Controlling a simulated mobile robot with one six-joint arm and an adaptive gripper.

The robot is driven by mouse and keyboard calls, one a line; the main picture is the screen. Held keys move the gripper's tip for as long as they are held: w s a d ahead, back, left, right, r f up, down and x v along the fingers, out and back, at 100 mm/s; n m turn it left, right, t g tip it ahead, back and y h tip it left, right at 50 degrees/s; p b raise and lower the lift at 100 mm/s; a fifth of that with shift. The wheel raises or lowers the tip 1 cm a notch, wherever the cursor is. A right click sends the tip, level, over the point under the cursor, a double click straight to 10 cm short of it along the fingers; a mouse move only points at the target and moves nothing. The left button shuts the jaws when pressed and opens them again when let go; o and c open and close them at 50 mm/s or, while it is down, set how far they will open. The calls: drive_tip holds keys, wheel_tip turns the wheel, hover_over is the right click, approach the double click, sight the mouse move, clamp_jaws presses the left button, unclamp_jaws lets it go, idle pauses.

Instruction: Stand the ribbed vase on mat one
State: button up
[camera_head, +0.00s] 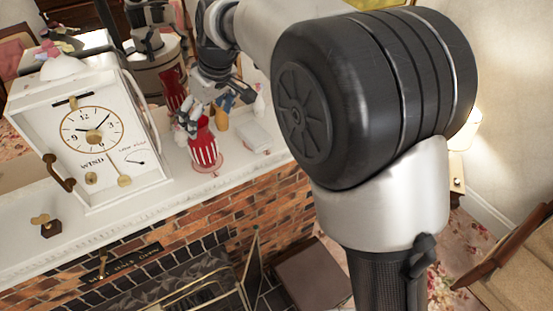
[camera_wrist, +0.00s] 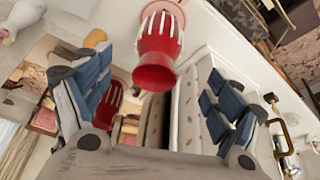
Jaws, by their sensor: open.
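The ribbed vase (camera_head: 205,151) is red with white ribs and stands upright on the mantel. A round reddish mat (camera_head: 207,168) shows under its base; I cannot read any number on it. The wrist view shows the vase (camera_wrist: 157,62) beyond the palm, between the spread fingers, and part of the pinkish mat (camera_wrist: 197,32). My gripper (camera_head: 208,111) is open at the vase's upper part, with one blue-padded finger on each side. No finger is clearly seen touching the vase.
A white clock (camera_head: 95,130) stands to the left on the mantel. A yellow vase (camera_head: 221,121) and a small white box (camera_head: 253,137) stand close on the right. A mirror behind reflects the vase. The mantel's front edge drops to the brick fireplace (camera_head: 190,235).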

drive_tip(key=s+d+r+m+t+h, duration=0.1)
drive_tip(key=s+d+r+m, duration=0.4)
drive_tip(key=s+d, duration=0.9)
drive_tip(key=s+d+f+m+h, duration=0.1)
drive_tip(key=s+d+f+m, duration=0.1)
drive_tip(key=s+d, duration=0.3)
drive_tip(key=s+d+f+m+h, duration=0.1)
drive_tip(key=s+d, duration=0.5)
drive_tip(key=s, duration=0.7)
wheel_tip(320, 180, down, 2)
drive_tip(key=shift+d+f+m+t, duration=0.15)
drive_tip(key=shift+m+t, duration=0.15)
drive_tip(key=shift+m, duration=0.5)
wheel_tip(320, 180, down, 22)
drive_tip(key=b, duration=2.2)
